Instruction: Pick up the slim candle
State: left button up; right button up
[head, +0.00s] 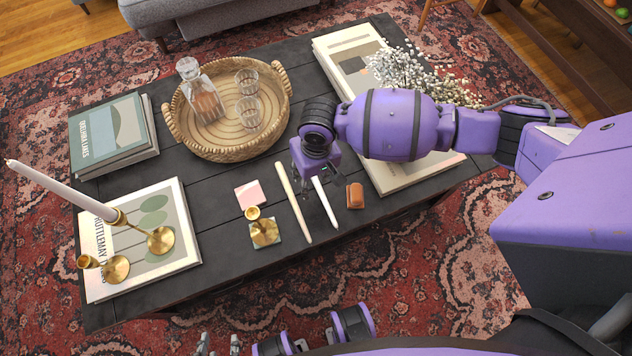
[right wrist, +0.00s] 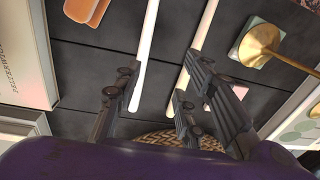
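Two thin sticks lie side by side on the dark table (head: 215,262): a longer cream candle-like stick (head: 294,203) and a shorter white stick (head: 327,205) with a pointed near end. A tall pale candle (head: 60,188) stands in a brass holder (head: 160,240) at the left. My right gripper (head: 318,186) is over the far part of the white stick. In the right wrist view my right gripper (right wrist: 160,80) is open, with the white stick (right wrist: 146,50) between its fingers and the cream stick (right wrist: 203,30) by the right-hand fingers. My left gripper (head: 219,346) is open and empty, near the bottom edge.
A brass holder (head: 264,234) stands on a coaster beside the sticks, with a pink note (head: 250,194) behind. A brown block (head: 355,195) lies to the right. A wicker tray (head: 177,132) holds a decanter and glasses. Books (head: 105,145) and dried flowers (head: 400,68) surround them.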

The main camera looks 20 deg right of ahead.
aim_at(316, 180)
jog(key=shift+w+d+r+h, duration=0.15)
jog(key=shift+w+d+h, duration=0.05)
jog(key=shift+w+d, duration=0.3)
jog(key=shift+w+d+r+h, duration=0.15)
jog(key=shift+w+d+h, duration=0.05)
jog(key=shift+w+d, duration=0.25)
jog(key=shift+w+f+b, duration=0.15)
jog(key=shift+f+b, duration=0.15)
jog(key=shift+b, duration=0.05)
jog(key=f+b, duration=0.1)
jog(key=f, duration=0.5)
jog(key=shift+w+f+b, duration=0.2)
jog(key=shift+f+b, duration=0.15)
grip_shut()
